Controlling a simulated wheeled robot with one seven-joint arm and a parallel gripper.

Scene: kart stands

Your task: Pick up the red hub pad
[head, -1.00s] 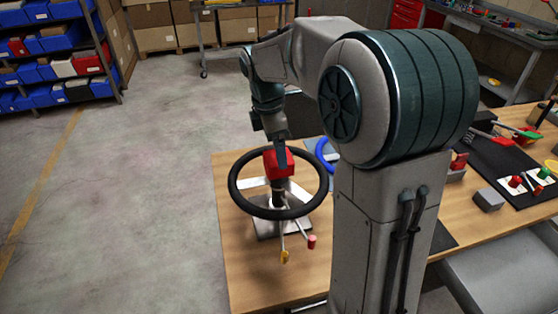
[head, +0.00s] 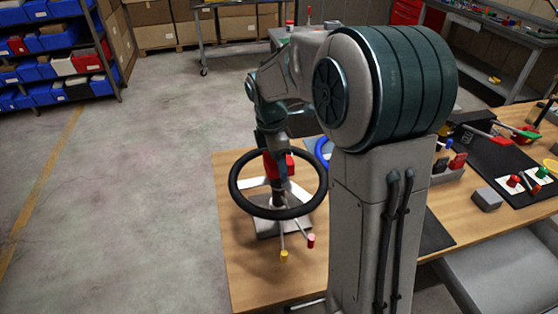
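The red hub pad (head: 269,167) is a red block at the black steering wheel (head: 238,199), which sits on a column with a grey metal base (head: 265,231). My gripper (head: 279,188) points down in front of the pad, inside the wheel's ring as seen from here. It covers the pad's middle, so red shows on both sides of it. The fingers are small and partly hidden. I cannot tell whether they touch the pad or how far apart they are. Two stalks come forward from the column, one with a yellow tip (head: 284,256) and one with a red tip (head: 311,241).
The wooden table (head: 245,275) has bare room at its front left. At right are a grey block (head: 487,199), a dark mat (head: 485,150) and cards with coloured knobs (head: 513,181).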

